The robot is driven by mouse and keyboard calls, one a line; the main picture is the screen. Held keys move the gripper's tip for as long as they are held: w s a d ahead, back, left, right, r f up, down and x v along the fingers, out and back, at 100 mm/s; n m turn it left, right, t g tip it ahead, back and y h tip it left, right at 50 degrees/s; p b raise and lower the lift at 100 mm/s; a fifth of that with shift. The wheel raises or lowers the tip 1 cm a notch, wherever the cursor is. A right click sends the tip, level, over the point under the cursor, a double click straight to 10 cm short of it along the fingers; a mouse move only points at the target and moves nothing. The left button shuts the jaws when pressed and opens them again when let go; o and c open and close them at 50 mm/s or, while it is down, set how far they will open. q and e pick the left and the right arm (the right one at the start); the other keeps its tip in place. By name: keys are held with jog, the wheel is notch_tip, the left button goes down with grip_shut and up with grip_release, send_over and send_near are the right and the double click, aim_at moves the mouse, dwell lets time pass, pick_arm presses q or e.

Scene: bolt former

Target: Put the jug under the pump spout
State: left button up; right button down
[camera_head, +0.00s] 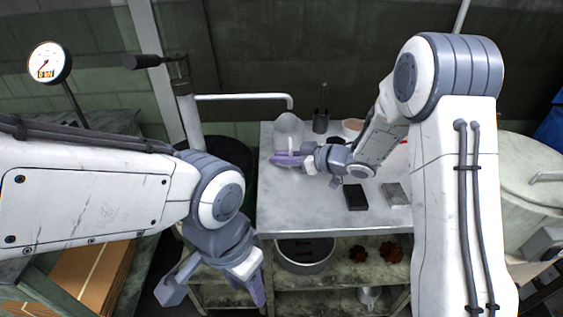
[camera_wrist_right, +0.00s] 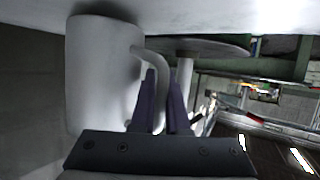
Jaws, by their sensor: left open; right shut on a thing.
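The jug is pale grey-white and stands near the back left of the table in the head view (camera_head: 288,124). In the right wrist view the jug (camera_wrist_right: 100,75) fills the left side, its curved handle between the purple fingers. My right gripper (camera_head: 289,159) is shut on that handle. The pump spout (camera_head: 250,97) is a white pipe that bends down just above the jug in the picture. Whether its tip is directly over the jug I cannot tell. My left gripper (camera_head: 215,290) is open and empty, low in front of the table's left side.
The grey table (camera_head: 300,215) holds a black block (camera_head: 356,198), a light metal block (camera_head: 395,193), a dark cup (camera_head: 320,121) and a pinkish bowl (camera_head: 352,127). A round pan (camera_head: 305,262) and rusty parts sit on the shelf below. The table's front middle is clear.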

jog(key=shift+f, duration=0.55)
jog(key=shift+f, duration=0.15)
jog(key=c, duration=0.9)
grip_release()
